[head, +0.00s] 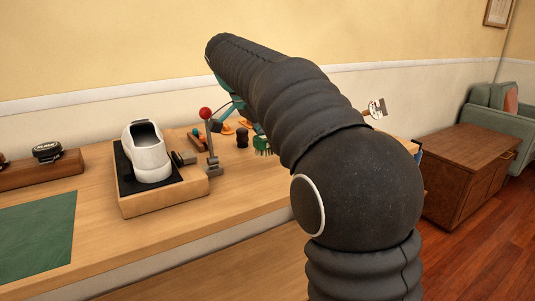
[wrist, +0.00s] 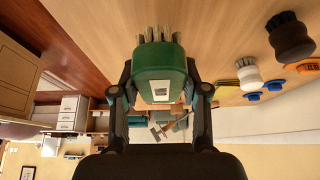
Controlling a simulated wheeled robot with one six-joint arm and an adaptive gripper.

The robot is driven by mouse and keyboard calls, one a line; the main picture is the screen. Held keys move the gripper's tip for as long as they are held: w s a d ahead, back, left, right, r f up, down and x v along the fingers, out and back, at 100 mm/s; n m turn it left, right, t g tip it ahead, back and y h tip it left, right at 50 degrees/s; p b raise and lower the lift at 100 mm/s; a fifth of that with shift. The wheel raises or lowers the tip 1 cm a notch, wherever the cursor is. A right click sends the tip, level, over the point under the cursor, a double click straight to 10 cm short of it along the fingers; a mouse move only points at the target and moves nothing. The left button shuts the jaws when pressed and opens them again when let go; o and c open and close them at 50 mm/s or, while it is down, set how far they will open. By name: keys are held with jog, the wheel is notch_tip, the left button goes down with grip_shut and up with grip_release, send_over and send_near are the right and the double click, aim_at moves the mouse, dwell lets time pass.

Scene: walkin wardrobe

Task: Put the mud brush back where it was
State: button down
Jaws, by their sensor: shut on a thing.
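The mud brush, a green block with pale tufted bristles (wrist: 160,75), fills the middle of the wrist view, between the two fingers of my gripper (wrist: 161,92). My gripper is shut on it by its sides. In the head view the green brush (head: 262,146) shows small over the bench, left of my arm, and my arm hides most of my gripper. The bristles point toward the wooden bench top (head: 230,205). I cannot tell whether they touch it.
A white shoe (head: 148,155) stands on a wooden base beside a red-knobbed lever (head: 205,113). A white-handled brush (wrist: 248,74) and a black round brush (wrist: 290,36) stand near the mud brush, with blue and orange pieces. A green mat (head: 36,235) lies front left.

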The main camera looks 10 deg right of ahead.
aim_at(268, 155)
jog(key=shift+w+a+f, duration=0.1)
jog(key=shift+a+f, duration=0.05)
jog(key=shift+f+b, duration=0.3)
jog(key=shift+f, duration=1.6)
jog(key=shift+f, duration=0.2)
jog(key=c, duration=0.6)
grip_release()
